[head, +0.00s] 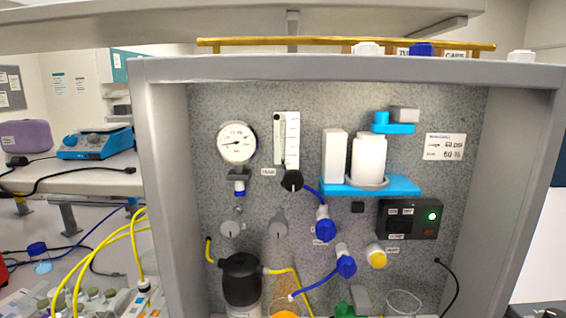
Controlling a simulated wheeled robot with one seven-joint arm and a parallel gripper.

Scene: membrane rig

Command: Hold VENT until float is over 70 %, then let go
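A flow meter (292,135) with a clear scale stands upright on the grey speckled panel. Its float is too small to make out, so I cannot read its level. A black knob (291,180) sits at its foot. A round yellow button or knob (376,257) is low on the panel, right of the blue valves; the small label beside it is unreadable. A small black square (357,207) sits under the blue shelf. I cannot tell which control is VENT. My gripper is not in view.
A round gauge (237,143) is left of the flow meter. A blue shelf (400,187) with white containers juts out. Blue valves (325,228), a black box with a lit green light (410,219) and yellow tubing crowd the panel. The frame's side walls (165,190) enclose it.

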